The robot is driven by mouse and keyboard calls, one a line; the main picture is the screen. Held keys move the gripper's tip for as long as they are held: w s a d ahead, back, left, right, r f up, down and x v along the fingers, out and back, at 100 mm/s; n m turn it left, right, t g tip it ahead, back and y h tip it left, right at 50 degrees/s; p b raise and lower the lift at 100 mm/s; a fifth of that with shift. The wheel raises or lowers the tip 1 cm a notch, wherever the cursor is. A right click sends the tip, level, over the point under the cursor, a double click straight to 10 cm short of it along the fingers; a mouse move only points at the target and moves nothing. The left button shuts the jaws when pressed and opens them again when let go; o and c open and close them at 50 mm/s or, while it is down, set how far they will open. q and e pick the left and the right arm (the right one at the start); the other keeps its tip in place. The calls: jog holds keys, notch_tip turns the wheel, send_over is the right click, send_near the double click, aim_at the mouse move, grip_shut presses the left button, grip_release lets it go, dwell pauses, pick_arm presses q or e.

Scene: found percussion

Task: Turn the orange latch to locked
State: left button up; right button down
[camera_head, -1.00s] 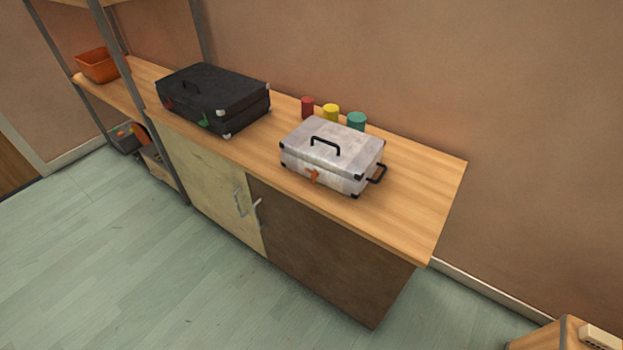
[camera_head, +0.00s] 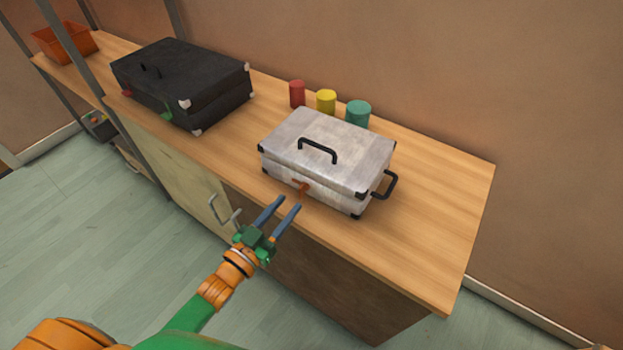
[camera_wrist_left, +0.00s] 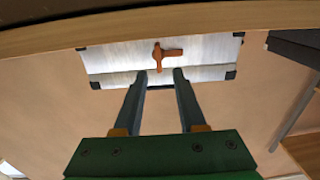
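The orange latch (camera_head: 301,187) is on the front face of the pale silver case (camera_head: 330,147). In the left wrist view the latch (camera_wrist_left: 164,54) shows as a small cross-like shape, with one arm reaching sideways across the case front (camera_wrist_left: 110,60). My left gripper (camera_head: 287,203) is open and empty, its two blue-grey fingers pointing at the latch from the front. In the left wrist view the fingertips (camera_wrist_left: 166,74) sit just short of the latch in the picture, with a clear gap between them. My right gripper is not in view.
A black case (camera_head: 182,82) with a red and a green latch stands to the left. Red (camera_head: 297,94), yellow (camera_head: 326,102) and teal (camera_head: 357,114) cylinders stand behind the silver case. The wooden counter (camera_head: 440,200) is clear on the right. Its front edge is close to my left arm.

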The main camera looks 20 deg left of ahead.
aim_at(300, 192)
pick_arm(q)
jog(key=x, duration=0.5)
jog(key=shift+s+d+r, duration=0.1)
jog(key=shift+d, duration=0.05)
jog(key=shift+w, duration=0.2)
jog(key=shift+s, duration=0.1)
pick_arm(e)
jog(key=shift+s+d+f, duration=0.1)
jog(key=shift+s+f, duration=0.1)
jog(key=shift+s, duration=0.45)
pick_arm(q)
grip_shut()
